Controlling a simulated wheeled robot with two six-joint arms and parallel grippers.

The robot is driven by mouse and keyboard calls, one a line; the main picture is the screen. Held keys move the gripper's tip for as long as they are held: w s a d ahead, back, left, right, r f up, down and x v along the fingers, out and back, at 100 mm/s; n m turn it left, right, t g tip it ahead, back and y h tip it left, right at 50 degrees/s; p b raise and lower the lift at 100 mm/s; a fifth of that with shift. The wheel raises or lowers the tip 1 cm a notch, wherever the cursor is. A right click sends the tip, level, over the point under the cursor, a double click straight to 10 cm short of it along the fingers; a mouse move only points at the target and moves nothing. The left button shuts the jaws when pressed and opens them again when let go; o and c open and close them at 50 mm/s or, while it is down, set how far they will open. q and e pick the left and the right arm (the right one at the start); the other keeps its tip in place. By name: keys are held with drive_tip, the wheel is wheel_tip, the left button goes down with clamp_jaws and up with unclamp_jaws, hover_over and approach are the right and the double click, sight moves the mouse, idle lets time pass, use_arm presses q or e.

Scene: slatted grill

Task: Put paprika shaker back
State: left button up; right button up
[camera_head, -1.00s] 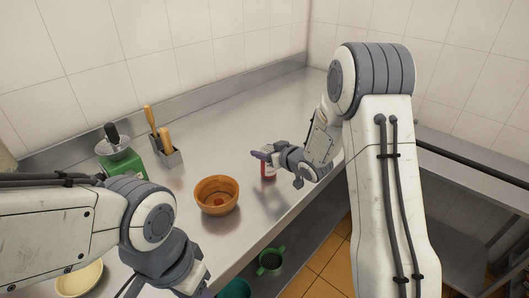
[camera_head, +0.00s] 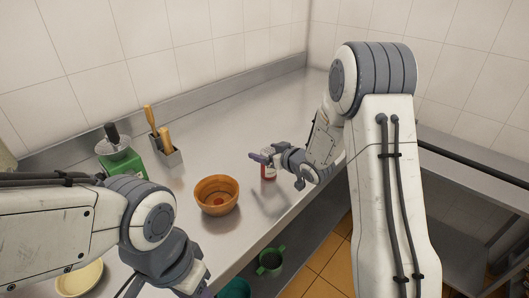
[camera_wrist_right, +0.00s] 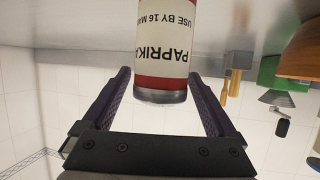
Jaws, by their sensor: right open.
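The paprika shaker (camera_head: 268,172) stands upright on the steel counter, right of an orange bowl, partly hidden by my right gripper. In the right wrist view, which is upside down, the shaker (camera_wrist_right: 165,45) shows its cream label with "PAPRIKA" and a red band. My right gripper (camera_wrist_right: 165,82) is open, one dark finger on each side of the shaker's near end. Gaps show between fingers and shaker. In the head view, the right gripper (camera_head: 264,158) is at the shaker's top. My left gripper (camera_head: 204,291) is mostly cut off at the bottom edge.
The orange bowl (camera_head: 216,196) stands close left of the shaker. A green scale (camera_head: 122,162) and a metal holder with wooden-handled tools (camera_head: 168,155) are further back left. The counter behind the shaker is clear.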

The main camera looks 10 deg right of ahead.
drive_tip(key=v, duration=1.1)
drive_tip(key=s+a+g+h, duration=0.2)
drive_tip(key=s+a+g, duration=0.15)
drive_tip(key=a, duration=0.35)
drive_tip(key=s+a+n+g+h, duration=0.1)
drive_tip(key=s+a+g, duration=0.3)
drive_tip(key=s, duration=0.9)
drive_tip(key=s+a+n+g, duration=0.2)
drive_tip(key=s+a+g, duration=0.3)
drive_tip(key=s, duration=0.9)
drive_tip(key=shift+s+f+h+b, duration=0.25)
drive_tip(key=shift+f+h+b, duration=0.05)
drive_tip(key=shift+h, duration=0.1)
